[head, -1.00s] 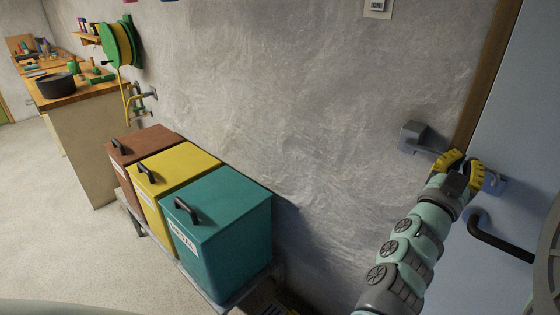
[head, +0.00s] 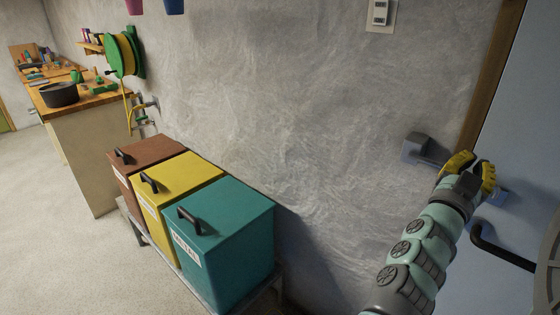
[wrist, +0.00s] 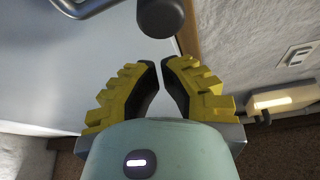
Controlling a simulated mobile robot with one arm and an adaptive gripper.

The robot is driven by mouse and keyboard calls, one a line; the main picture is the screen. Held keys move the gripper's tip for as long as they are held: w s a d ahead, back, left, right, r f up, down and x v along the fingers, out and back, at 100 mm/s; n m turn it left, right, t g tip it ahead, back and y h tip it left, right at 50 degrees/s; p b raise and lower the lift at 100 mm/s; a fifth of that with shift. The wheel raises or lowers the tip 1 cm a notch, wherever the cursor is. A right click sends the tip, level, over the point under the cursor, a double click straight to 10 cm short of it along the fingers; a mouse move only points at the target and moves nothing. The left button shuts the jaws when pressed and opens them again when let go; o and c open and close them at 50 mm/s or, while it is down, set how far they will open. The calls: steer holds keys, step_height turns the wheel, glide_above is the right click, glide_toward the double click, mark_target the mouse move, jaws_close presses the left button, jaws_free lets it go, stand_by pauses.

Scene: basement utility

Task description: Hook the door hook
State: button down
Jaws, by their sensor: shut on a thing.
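My gripper (head: 472,163), with yellow ribbed fingers, is at the edge of the pale blue door (head: 527,120), by the wooden frame. It is shut on the door hook, which its fingers almost wholly hide. In the wrist view the fingertips (wrist: 163,66) come close together with a narrow gap. A blue-grey plate (head: 502,197) on the door shows just right of the fingers. A grey block-shaped bracket (head: 420,147) is on the wall left of the gripper, apart from most of the hand. I cannot tell whether the hook touches it.
A black door handle (head: 500,247) sits below the gripper, close to my arm. Brown (head: 150,153), yellow (head: 180,181) and teal (head: 235,235) bins stand along the wall. A light switch (head: 380,14) is higher up. The floor at left is clear.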

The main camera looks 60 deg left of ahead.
steer(key=r+b+v, duration=0.1)
steer(key=b+v, duration=0.1)
steer(key=v, duration=0.7)
steer(key=shift+s+d, duration=0.2)
steer(key=shift+s, duration=0.3)
